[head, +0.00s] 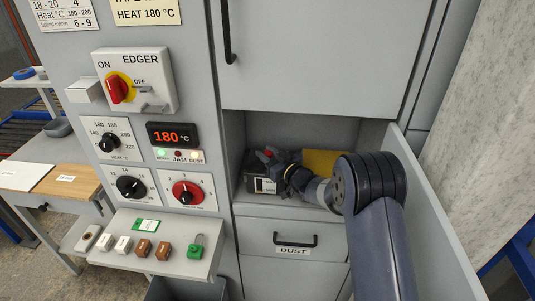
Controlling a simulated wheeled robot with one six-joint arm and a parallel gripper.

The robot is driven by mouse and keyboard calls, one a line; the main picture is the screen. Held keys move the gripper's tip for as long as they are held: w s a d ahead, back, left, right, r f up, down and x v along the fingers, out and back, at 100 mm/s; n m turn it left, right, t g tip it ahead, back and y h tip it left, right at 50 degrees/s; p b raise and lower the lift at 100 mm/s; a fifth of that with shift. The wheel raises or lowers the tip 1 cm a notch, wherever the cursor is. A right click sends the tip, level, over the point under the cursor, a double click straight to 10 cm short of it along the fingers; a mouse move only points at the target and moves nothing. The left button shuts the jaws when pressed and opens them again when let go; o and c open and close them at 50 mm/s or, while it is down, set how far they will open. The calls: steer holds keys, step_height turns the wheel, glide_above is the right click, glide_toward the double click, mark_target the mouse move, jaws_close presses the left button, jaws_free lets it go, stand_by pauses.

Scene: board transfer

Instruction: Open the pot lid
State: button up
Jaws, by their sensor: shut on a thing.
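A dark box with a white label, which looks like the pot (262,186), stands in the open compartment of the grey machine. My arm reaches into the compartment from the lower right. My gripper (270,166) is at the top of the pot, shut on what looks like the pot lid. A small red part shows by the fingers. The gripper and wrist hide most of the pot's top, so I cannot tell the lid's angle. A yellow panel (325,162) shows behind my wrist; I cannot tell whether it belongs to the pot.
The compartment is narrow, with a grey open door (440,220) close on the right of my arm. A DUST drawer (282,239) is below. On the left are an EDGER switch (118,88), dials, a 180 °C display (174,135) and a shelf (150,251) with several small blocks.

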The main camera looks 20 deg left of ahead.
jaws_close()
